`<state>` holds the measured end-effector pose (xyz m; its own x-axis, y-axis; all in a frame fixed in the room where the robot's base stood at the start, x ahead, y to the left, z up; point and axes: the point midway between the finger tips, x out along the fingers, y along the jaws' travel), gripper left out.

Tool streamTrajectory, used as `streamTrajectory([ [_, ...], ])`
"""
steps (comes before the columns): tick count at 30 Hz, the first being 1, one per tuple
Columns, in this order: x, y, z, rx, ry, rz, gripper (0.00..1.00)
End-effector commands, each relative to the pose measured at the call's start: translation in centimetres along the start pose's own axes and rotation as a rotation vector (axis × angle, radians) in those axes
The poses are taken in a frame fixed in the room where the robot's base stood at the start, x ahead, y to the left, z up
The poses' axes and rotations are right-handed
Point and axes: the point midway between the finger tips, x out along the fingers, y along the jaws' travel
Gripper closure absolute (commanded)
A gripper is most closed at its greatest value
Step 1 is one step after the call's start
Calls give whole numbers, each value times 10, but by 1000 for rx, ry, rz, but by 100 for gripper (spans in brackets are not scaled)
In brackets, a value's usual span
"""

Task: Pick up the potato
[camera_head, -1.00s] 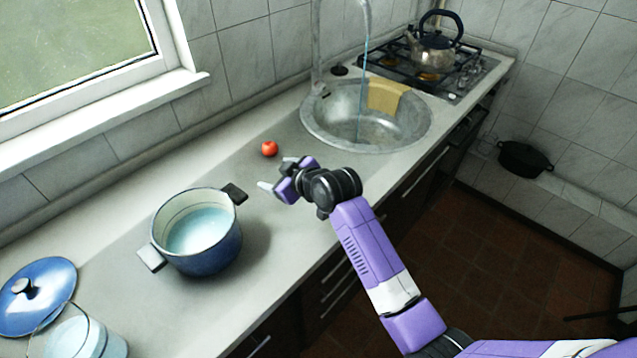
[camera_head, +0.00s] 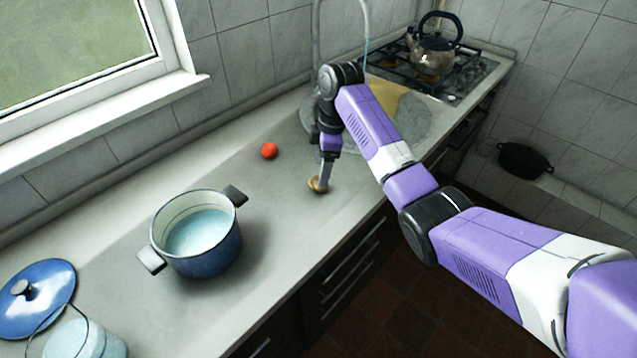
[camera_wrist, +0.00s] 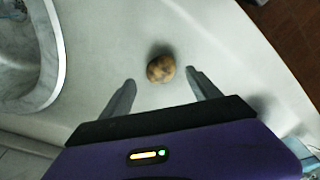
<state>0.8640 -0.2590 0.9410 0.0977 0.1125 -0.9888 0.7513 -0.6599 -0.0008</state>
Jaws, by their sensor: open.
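The potato (camera_head: 318,184) is small, round and brown, and lies on the grey counter in front of the sink. My gripper (camera_head: 325,175) is right at it in the head view, pointing down and partly covering it. In the wrist view the potato (camera_wrist: 161,68) lies between and slightly beyond the two fingertips of my gripper (camera_wrist: 160,78), with a gap on each side. The fingers are open and hold nothing.
A red tomato (camera_head: 269,151) lies to the left near the wall. A blue pot (camera_head: 207,252) with pale liquid stands front left, near a blue lid (camera_head: 36,297). The sink (camera_head: 408,130) is behind my gripper, with a kettle (camera_head: 434,50) on the stove beyond. Counter around the potato is clear.

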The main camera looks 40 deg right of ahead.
Motion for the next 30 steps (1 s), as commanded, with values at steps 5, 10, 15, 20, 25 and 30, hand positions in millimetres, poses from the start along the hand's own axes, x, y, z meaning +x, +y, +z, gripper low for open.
streamTrajectory([
  [5,24,-2,1,1,-2,-4,29],
  [10,44,-2,1,1,-1,-2,29],
  [15,48,-2,1,1,0,1,29],
  [20,48,-2,1,1,0,1,36],
  [25,48,-2,1,1,1,1,70],
  [30,48,-1,1,1,1,1,96],
])
